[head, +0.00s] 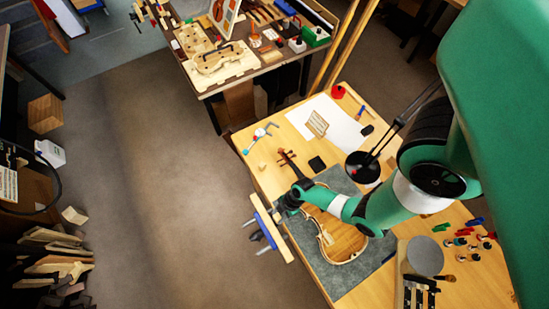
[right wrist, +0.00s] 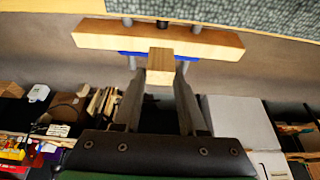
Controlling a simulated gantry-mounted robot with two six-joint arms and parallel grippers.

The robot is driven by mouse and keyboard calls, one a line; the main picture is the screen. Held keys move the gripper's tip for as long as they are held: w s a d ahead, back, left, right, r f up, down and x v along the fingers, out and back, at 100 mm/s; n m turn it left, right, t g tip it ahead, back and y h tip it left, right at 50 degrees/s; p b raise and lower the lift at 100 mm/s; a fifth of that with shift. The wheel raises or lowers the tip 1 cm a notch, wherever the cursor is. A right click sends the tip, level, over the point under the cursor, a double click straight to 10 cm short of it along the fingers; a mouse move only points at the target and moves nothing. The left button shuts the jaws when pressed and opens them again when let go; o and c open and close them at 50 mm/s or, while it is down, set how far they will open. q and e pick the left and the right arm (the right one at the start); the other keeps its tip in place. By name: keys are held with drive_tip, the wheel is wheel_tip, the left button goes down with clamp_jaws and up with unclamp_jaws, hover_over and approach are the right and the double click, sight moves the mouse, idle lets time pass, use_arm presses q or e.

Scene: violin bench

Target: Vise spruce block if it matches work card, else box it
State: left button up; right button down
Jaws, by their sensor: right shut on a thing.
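My right gripper (head: 283,205) reaches over the bench's left edge beside the vise. In the right wrist view its fingers (right wrist: 160,82) are shut on a small pale spruce block (right wrist: 160,62). The vise (head: 264,222) has pale wooden jaws and blue metal parts, and also hangs at the bench edge in the head view. A white sheet (head: 346,134) lies on the bench; no writing on it is readable. My left gripper is not in view.
A violin (head: 342,243) lies on a grey mat (head: 378,250) right beside the vise. A small pale wood piece (head: 262,166), a black lamp (head: 362,167) and several small coloured items (head: 470,238) are on the bench. Open floor (head: 165,190) lies left of it.

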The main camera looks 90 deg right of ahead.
sight(279, 218)
drive_tip(key=shift+f+b, duration=2.15)
drive_tip(key=shift+f, duration=0.35)
drive_tip(key=shift+f, duration=0.15)
drive_tip(key=shift+f+b, duration=0.35)
drive_tip(key=shift+b, duration=0.15)
drive_tip(key=shift+f+b, duration=1.65)
drive_tip(key=shift+b, duration=0.05)
drive_tip(key=shift+c, duration=1.9)
unclamp_jaws()
drive_tip(key=p+v, duration=1.1)
drive_tip(key=p, duration=0.2)
drive_tip(key=shift+r, duration=0.35)
drive_tip(key=shift+d, duration=0.1)
